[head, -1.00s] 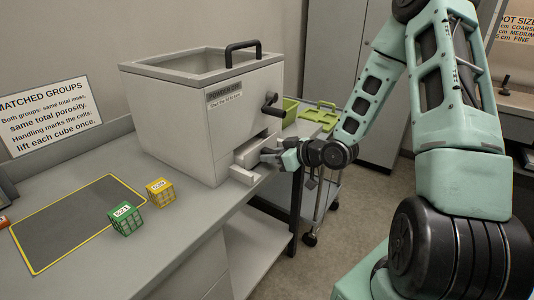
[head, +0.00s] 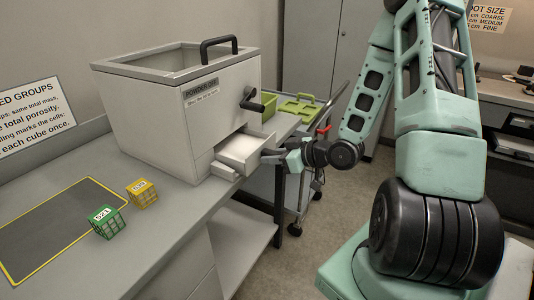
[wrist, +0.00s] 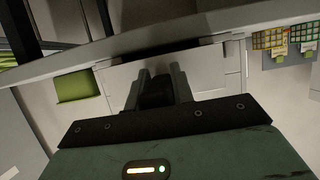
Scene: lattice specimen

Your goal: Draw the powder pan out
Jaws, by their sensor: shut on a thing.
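The powder pan (head: 238,161) is a pale drawer-like tray at the lower front of the grey powder box (head: 170,120). It stands partly out of its slot, and white powder shows inside it. The rest of the pan is hidden in the box. My gripper (head: 272,157) is at the pan's front end, shut on it; the grip itself is small and partly hidden in the head view. In the wrist view the two dark fingers (wrist: 163,88) are close together against a pale surface.
A green cube (head: 108,222) and a yellow cube (head: 142,193) sit on the bench beside a dark yellow-edged mat (head: 50,232). A crank (head: 252,99) juts out above the pan. A cart with a green tray (head: 299,106) stands behind. Floor right of the bench is open.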

